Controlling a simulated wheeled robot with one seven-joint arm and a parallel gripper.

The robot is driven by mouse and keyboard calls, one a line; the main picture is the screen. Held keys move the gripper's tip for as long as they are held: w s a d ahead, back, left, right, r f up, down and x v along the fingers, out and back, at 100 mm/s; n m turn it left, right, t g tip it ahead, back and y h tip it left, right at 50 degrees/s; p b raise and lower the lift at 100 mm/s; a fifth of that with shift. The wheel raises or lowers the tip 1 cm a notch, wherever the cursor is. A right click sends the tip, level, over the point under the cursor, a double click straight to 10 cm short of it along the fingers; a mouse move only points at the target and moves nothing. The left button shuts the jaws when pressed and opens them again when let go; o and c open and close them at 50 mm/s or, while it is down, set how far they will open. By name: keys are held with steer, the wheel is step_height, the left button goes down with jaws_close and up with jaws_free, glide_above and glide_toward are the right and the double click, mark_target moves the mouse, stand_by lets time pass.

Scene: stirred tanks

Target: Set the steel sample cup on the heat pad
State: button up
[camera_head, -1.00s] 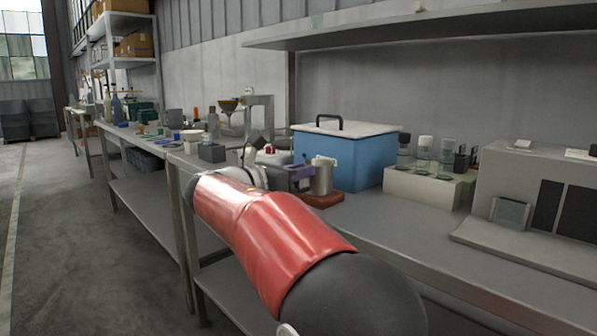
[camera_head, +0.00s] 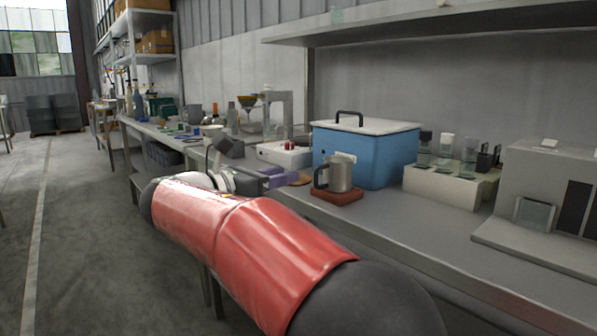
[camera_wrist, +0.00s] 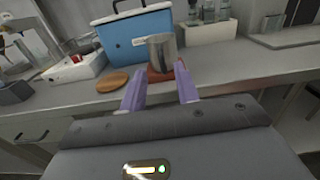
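The steel sample cup (camera_head: 340,173) stands upright on a reddish-brown square pad (camera_head: 337,196), which I take for the heat pad, on the bench in front of the blue box. Its dark handle (camera_head: 319,179) points left in the head view. The cup (camera_wrist: 161,52) and pad (camera_wrist: 160,75) also show beyond my fingertips in the wrist view. My gripper (camera_wrist: 160,87) has purple fingers spread apart with nothing between them. In the head view my gripper (camera_head: 283,178) is left of the cup, apart from it.
A blue lidded box (camera_head: 367,150) stands behind the cup. A round wooden disc (camera_wrist: 113,80) lies left of the pad. A white device (camera_head: 285,154) is farther left. A pale rack with bottles (camera_head: 440,186) and a grey machine (camera_head: 548,190) stand right. The front bench strip is clear.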

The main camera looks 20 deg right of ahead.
steer(key=shift+v, duration=0.8)
steer(key=s+d+f+m+g+y, duration=0.1)
steer(key=s+d+f+m+y, duration=0.2)
steer(key=s+f+m+y, duration=0.3)
steer(key=s+d+f+m+g+y, duration=0.1)
steer(key=s+d+f+m+y, duration=0.25)
steer(key=s+f, duration=0.55)
steer(key=s+a+f+m+t+y, duration=0.1)
steer(key=s+a+f+m+y, duration=0.6)
steer(key=s+f+m, duration=0.3)
steer(key=m, duration=0.3)
steer(key=shift+a+f, duration=0.25)
steer(key=shift+s+y, duration=0.15)
steer(key=shift+y, duration=0.1)
